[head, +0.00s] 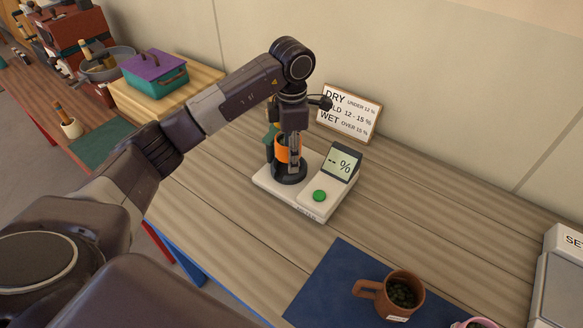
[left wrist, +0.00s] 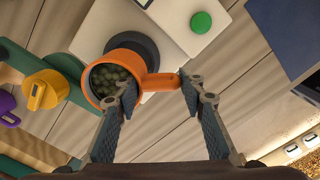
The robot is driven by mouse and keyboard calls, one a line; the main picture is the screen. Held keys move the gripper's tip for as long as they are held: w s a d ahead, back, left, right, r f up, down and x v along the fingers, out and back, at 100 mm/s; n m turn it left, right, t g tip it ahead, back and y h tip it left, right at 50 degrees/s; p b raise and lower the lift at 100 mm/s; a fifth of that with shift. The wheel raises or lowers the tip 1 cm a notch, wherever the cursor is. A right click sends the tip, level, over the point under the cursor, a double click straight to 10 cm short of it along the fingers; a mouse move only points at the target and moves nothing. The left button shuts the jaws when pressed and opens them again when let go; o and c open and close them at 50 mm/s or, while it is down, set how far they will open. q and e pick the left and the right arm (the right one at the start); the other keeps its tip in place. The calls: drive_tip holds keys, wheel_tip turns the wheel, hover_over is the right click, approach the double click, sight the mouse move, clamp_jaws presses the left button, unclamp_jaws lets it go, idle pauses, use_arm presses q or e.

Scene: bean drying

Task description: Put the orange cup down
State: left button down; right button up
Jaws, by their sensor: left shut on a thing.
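The orange cup (head: 283,150) is at the black round well of the white moisture meter (head: 262,180), largely hidden by my left gripper (head: 291,160). In the left wrist view the orange cup (left wrist: 140,92) is full of green beans, and its handle (left wrist: 160,82) lies between the fingers of my left gripper (left wrist: 162,88). The black well (left wrist: 138,44) shows partly behind the cup, which looks offset from it. I cannot tell whether the cup touches the meter. My right gripper is not in view.
A sign (head: 350,113) stands behind. A brown cup (head: 405,287) of beans is on a blue mat (head: 335,275). A yellow cup (left wrist: 45,90) is left in the wrist view. Bare table lies right of the meter.

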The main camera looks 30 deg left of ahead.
use_arm(q)
drive_tip(key=shift+f, duration=0.9)
wheel_tip(320, 180, down, 4)
drive_tip(key=shift+s+r+p, duration=0.1)
drive_tip(key=shift+p, duration=0.65)
drive_tip(key=shift+f, duration=0.35)
drive_tip(key=shift+f+b, duration=0.2)
drive_tip(key=shift+b, duration=0.1)
drive_tip(key=c, duration=1.3)
unclamp_jaws()
drive_tip(key=shift+o, duration=0.2)
